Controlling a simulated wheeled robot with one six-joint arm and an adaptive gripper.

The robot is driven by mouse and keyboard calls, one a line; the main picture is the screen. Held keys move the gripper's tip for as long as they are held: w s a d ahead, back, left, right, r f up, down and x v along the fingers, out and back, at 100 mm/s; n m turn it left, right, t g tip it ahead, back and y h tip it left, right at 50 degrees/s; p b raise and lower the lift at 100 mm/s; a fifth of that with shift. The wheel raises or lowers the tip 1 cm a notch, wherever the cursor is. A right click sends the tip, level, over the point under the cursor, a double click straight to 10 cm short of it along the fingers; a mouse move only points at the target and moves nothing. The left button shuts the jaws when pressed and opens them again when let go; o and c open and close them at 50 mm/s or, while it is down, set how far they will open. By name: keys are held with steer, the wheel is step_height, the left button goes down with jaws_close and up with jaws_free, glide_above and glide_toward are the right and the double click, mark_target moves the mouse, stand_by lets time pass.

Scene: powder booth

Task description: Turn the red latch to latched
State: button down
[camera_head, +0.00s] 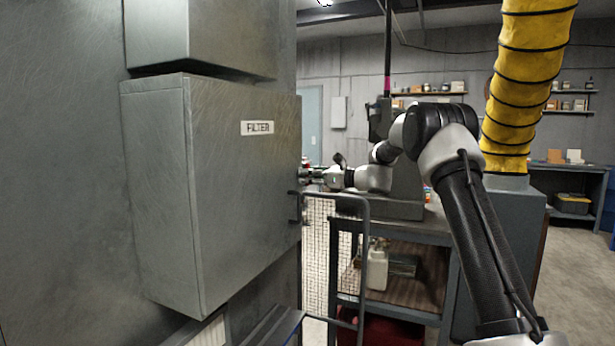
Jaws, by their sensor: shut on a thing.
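A grey metal cabinet (225,190) labelled FILTER fills the left-middle of the head view. The cabinet's right side is hidden from this angle. A dark handle (294,207) shows on the cabinet edge just below my gripper.
A wire-mesh guard with a dark frame (367,265) stands right below my gripper. Behind it is a workbench (405,213) with a lower shelf holding a white container (377,265). A yellow ribbed hose (525,85) hangs at the right. Open floor (570,265) lies at the far right.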

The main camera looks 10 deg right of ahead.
steer(key=shift+m, duration=0.6)
steer(key=c, duration=1.5)
jaws_free()
steer(key=v, duration=1.2)
